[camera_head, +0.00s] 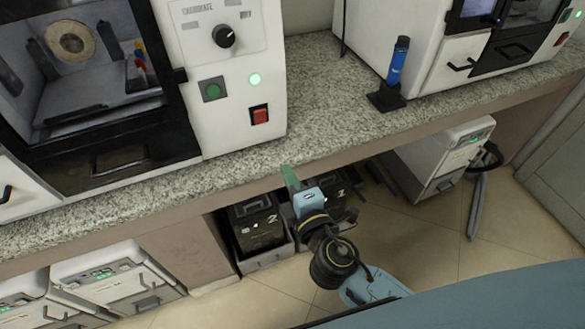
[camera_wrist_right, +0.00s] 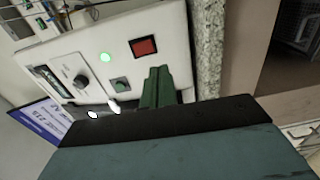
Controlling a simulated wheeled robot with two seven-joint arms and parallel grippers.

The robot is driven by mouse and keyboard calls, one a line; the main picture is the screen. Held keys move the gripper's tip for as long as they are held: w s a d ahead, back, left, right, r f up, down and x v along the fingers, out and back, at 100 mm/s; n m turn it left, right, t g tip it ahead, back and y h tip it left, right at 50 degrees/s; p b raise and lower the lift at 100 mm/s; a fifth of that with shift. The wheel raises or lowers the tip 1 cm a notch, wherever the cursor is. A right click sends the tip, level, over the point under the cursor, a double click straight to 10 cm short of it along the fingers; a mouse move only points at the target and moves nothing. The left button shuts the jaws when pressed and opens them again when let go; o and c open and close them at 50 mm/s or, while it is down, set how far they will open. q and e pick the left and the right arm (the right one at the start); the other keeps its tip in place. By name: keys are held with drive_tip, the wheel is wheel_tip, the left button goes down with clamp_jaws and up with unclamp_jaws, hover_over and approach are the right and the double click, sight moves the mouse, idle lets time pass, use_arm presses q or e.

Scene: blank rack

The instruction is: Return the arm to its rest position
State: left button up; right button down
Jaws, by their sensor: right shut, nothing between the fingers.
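My right gripper (camera_head: 289,177) is in front of the counter's front edge in the head view, with its green fingers pointing up toward the counter. In the right wrist view the green fingers (camera_wrist_right: 157,88) are together with nothing between them. The right arm comes up from the lower right of the head view, over the floor. The gripper appears apart from the white machine and holds nothing. My left gripper does not show in either view.
A granite counter (camera_head: 330,100) carries a white machine (camera_head: 235,120) with a knob and buttons, and a blue tube in a black stand (camera_head: 387,97). Another white machine (camera_head: 400,30) stands at the back right. Dark bins (camera_head: 255,225) sit under the counter.

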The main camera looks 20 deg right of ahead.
drive_tip(key=shift+s+d+f, duration=0.1)
drive_tip(key=shift+s+f, duration=0.35)
drive_tip(key=shift+s, duration=0.2)
drive_tip(key=shift+f, duration=0.1)
drive_tip(key=s+d+f+m+g+h, duration=0.1)
drive_tip(key=s+d+f+m+g, duration=0.15)
drive_tip(key=f, duration=0.85)
drive_tip(key=s+d+f+m+g, duration=0.2)
drive_tip(key=s+d+f+g, duration=0.2)
drive_tip(key=f, duration=0.7)
drive_tip(key=s+d+f+m+g+h, duration=0.1)
drive_tip(key=s+d+f+m+g, duration=0.2)
drive_tip(key=f, duration=0.8)
drive_tip(key=s+d+f+m+g, duration=0.2)
drive_tip(key=s+d+f+m, duration=0.1)
drive_tip(key=s, duration=0.6)
drive_tip(key=s+d+f+m+g, duration=0.2)
drive_tip(key=s+f, duration=0.4)
drive_tip(key=s, duration=0.3)
drive_tip(key=s+d+f+m+g, duration=0.3)
drive_tip(key=s+d+f+m, duration=0.1)
drive_tip(key=s, duration=0.5)
drive_tip(key=shift+s+d+f+h, duration=0.35)
drive_tip(key=shift+d+f, duration=0.25)
drive_tip(key=shift+d, duration=0.2)
